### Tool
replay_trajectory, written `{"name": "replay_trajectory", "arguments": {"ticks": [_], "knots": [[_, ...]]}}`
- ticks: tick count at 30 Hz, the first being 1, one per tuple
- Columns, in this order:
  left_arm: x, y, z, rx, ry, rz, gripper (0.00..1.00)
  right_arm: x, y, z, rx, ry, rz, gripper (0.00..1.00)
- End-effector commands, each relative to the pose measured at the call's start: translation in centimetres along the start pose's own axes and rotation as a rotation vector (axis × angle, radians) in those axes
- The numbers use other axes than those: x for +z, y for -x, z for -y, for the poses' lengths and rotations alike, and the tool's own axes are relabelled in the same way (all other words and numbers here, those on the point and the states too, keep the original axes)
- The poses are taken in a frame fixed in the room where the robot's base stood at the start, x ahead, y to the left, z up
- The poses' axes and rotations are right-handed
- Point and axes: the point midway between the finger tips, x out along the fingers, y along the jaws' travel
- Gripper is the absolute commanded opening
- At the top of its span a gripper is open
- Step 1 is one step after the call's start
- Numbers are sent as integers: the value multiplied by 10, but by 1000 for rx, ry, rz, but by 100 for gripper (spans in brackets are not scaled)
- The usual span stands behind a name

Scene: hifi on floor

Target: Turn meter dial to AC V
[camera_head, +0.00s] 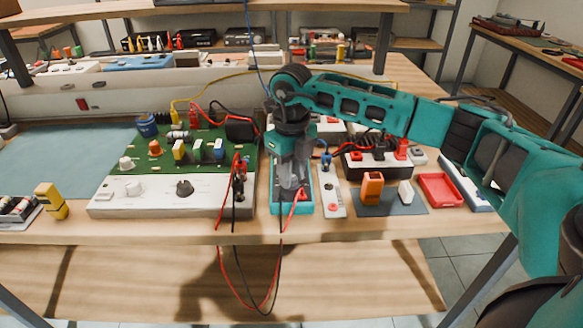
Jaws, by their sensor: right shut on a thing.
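The meter (277,208) is a teal-edged device lying on the bench near the front edge, in the middle of the head view. My right gripper (291,194) reaches in from the right and points down over the meter. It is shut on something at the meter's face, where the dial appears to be. The fingers hide the dial, so I cannot read its setting. Red and black leads run at the meter's front and hang over the bench edge. My left gripper is not in view.
Left of the meter stands a white console (150,190) with a green board and knobs. To the right lie a white strip (330,195), a dark mat (400,208) with an orange block (371,187), and a red tray (440,189). Hanging leads (277,280) loop below the front edge.

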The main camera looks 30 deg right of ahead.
Motion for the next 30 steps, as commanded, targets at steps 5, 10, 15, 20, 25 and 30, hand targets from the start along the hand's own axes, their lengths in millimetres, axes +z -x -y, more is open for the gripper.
{"name": "replay_trajectory", "arguments": {"ticks": [5,10,15,20,25,30], "knots": [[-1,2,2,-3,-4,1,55,0,1,0,-1,-70,-1,0],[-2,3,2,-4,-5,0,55,0,0,0,-1,-104,0,0],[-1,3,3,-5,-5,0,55,0,0,0,-1,-115,0,0],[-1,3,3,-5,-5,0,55,0,0,0,-1,-115,0,0],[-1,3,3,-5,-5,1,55,0,0,0,0,-114,0,31],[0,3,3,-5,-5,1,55,0,0,0,0,-114,0,47]]}}
